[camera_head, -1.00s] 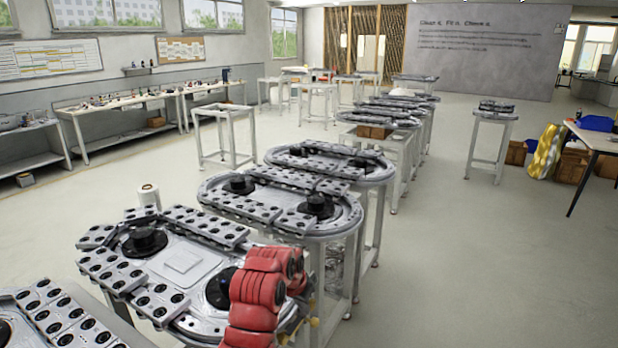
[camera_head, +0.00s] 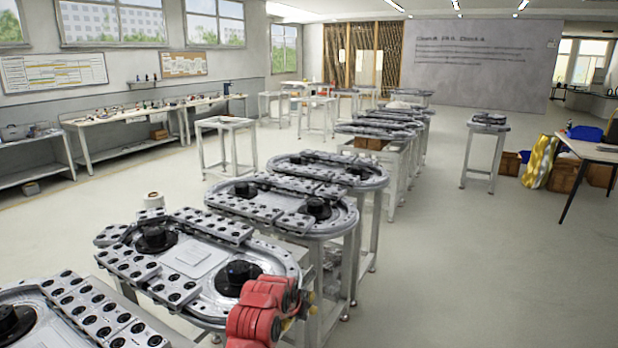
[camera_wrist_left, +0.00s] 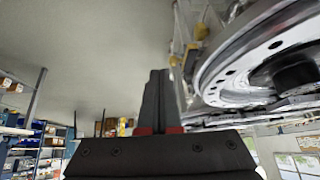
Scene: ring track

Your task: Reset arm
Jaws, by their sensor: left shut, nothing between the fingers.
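My left gripper (camera_wrist_left: 157,75) shows in the left wrist view. Its dark fingers are together and hold nothing. They point away from the camera, beside a ring track table (camera_wrist_left: 208,90) at the right of that view, and look apart from it. In the head view a jointed red part of my own arm (camera_head: 262,312) is at the bottom, in front of the right end of the nearest full ring track (camera_head: 200,258). No gripper shows in the head view, and my right gripper is not seen.
More ring track tables (camera_head: 270,204) run in a row towards the back. A white roll (camera_head: 153,201) stands behind the nearest full track. The floor (camera_head: 450,260) right of the row is clear. A wooden-topped table (camera_head: 590,150) stands at far right.

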